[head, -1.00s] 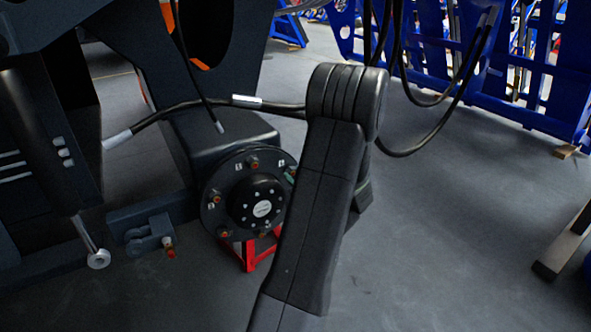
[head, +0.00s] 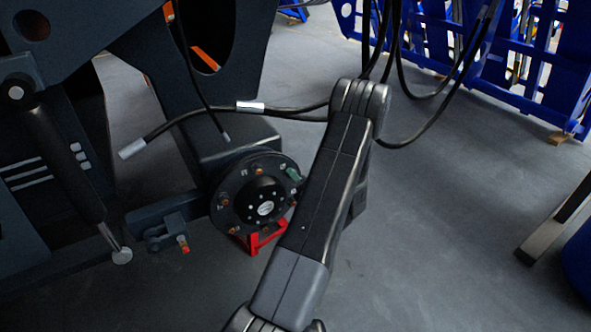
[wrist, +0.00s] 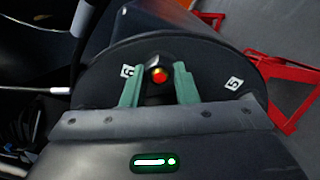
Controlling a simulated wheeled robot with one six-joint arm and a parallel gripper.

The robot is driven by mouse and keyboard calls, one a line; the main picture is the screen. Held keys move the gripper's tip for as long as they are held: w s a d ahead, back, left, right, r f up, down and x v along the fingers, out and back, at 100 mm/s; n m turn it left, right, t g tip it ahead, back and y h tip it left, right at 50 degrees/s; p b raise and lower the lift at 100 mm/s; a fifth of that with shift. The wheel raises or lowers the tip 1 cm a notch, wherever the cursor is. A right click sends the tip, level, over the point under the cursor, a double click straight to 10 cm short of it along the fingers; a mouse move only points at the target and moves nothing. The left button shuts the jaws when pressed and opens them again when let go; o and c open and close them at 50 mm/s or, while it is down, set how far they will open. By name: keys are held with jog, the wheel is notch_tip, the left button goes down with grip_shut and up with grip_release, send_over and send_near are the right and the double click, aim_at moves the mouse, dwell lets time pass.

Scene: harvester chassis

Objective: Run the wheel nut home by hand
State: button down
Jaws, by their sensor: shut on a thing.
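The dark round wheel hub (head: 229,211) stands at the centre left in the head view, with several orange-tipped studs around its flange. My gripper shows there only as a bit of green finger (head: 293,174) at the hub's upper right; my arm hides the rest. In the wrist view my gripper (wrist: 158,78) has its two green fingers on either side of the wheel nut (wrist: 157,63), shut on it. The nut is dark with a red-orange centre and sits at the hub's flange (wrist: 106,76). White marks flank it. How far it is threaded cannot be told.
A red stand (head: 262,238) is below the hub. A black hose (head: 300,114) crosses above it, and a loose hose end (head: 132,149) hangs left. A rod with an eye (head: 121,255) is at left. Blue racks (head: 500,75) stand behind.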

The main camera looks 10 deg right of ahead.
jog(key=shift+m+p, duration=1.85)
jog(key=shift+m, duration=1.65)
jog(key=c, duration=1.1)
grip_release()
jog(key=shift+c, duration=0.9)
jog(key=shift+v, duration=1.05)
